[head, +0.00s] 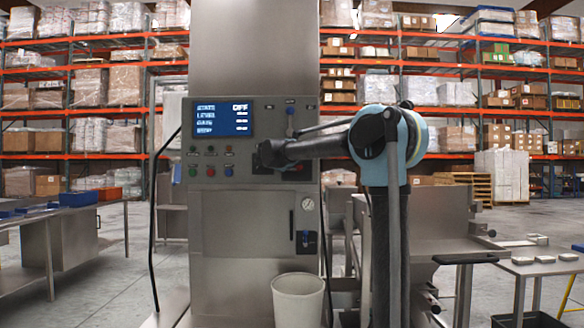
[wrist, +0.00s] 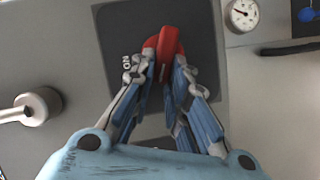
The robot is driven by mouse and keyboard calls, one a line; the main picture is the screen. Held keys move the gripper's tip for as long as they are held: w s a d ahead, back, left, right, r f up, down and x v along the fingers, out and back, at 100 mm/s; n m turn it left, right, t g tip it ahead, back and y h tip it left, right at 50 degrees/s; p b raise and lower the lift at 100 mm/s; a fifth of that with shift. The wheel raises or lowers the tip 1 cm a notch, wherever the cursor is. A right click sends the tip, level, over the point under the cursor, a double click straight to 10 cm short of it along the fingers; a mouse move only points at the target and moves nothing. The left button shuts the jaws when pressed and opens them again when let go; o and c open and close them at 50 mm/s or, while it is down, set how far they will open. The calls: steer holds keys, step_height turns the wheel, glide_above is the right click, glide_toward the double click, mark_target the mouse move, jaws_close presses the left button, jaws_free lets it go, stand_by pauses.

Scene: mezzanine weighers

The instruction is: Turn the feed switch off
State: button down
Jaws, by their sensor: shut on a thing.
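The feed switch is a red rotary handle (wrist: 169,40) on a dark square plate (wrist: 205,50) in the wrist view. Its handle stands nearly upright in that picture, tilted slightly right at the top. An "ON" label, turned over, shows left of it. My gripper (wrist: 165,68) has its two fingers on either side of the handle and is shut on it. In the head view my gripper (head: 268,156) is at the grey machine's panel (head: 215,150), and my wrist and arm hide most of the switch. The blue display (head: 222,116) shows "OFF" on its top line.
Several coloured buttons (head: 211,170) sit left of my gripper. A gauge (head: 308,204) and a blue valve (head: 306,239) are below right. A white bin (head: 298,299) stands in front of the machine. A steel table (head: 440,243) is at right.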

steer(key=shift+a+f+n+t+h, duration=0.1)
steer(key=shift+f+n+t+h, duration=0.2)
steer(key=shift+n, duration=0.6)
steer(key=shift+f+n+t+h, duration=0.3)
steer(key=shift+n, duration=0.6)
steer(key=c, duration=1.6)
jaws_free()
steer(key=shift+f, duration=0.1)
steer(key=shift+o, duration=0.2)
steer(key=v, duration=1.1)
steer(key=shift+s+a, duration=0.15)
steer(key=shift+s, duration=0.25)
